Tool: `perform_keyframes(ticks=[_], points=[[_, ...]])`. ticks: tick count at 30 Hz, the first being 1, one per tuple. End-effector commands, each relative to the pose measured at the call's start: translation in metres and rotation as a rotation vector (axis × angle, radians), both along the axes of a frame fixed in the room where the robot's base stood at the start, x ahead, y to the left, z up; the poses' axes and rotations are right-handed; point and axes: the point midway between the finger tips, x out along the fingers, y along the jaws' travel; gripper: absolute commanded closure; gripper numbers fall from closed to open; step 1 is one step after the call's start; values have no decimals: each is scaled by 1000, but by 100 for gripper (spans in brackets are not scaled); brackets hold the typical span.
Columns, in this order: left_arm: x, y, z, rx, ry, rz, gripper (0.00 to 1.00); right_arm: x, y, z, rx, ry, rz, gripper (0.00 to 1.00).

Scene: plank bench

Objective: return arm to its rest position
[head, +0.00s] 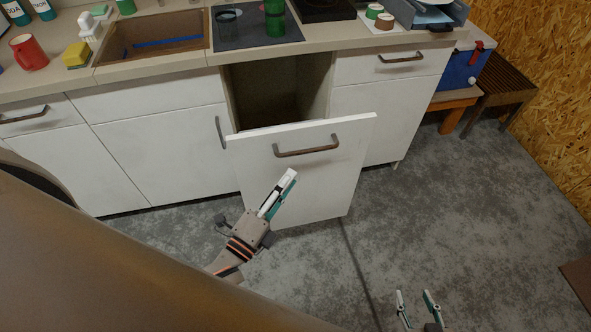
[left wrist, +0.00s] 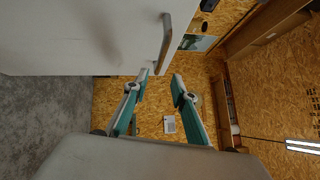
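My left gripper (head: 290,175) is in front of the pulled-out white drawer front (head: 345,180), below its dark bar handle (head: 307,146). In the left wrist view the gripper (left wrist: 160,77) has its two teal-and-white fingers apart with nothing between them. The handle (left wrist: 166,43) shows there beyond the fingertips, apart from them. My right gripper (head: 414,293) is at the bottom edge of the head view, over the floor, with its fingers spread and empty. Most of the right arm is out of view.
The drawer stands out from the cabinet, with a dark opening (head: 275,95) behind it. The counter above holds a red mug (head: 28,52), a yellow sponge (head: 76,54) and a sink (head: 155,40). A blue cooler (head: 462,70) stands at the right.

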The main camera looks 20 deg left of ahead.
Motion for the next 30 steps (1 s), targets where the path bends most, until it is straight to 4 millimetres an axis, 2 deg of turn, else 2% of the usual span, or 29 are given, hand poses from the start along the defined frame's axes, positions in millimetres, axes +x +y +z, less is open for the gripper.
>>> perform_keyframes(ticks=[5, 22, 26, 30], points=[[-7, 2, -1, 1, 0, 0, 74, 0, 0, 0, 0, 0, 0, 60], [-7, 3, -5, -31, 23, -1, 74, 0, 1, 0, 1, -1, 0, 60], [-11, 10, -25, -189, 133, 3, 74, 0, 1, 0, 2, -1, -1, 60], [-23, 19, -62, -489, 335, 30, 74, 0, 1, 0, 2, -1, -1, 60]])
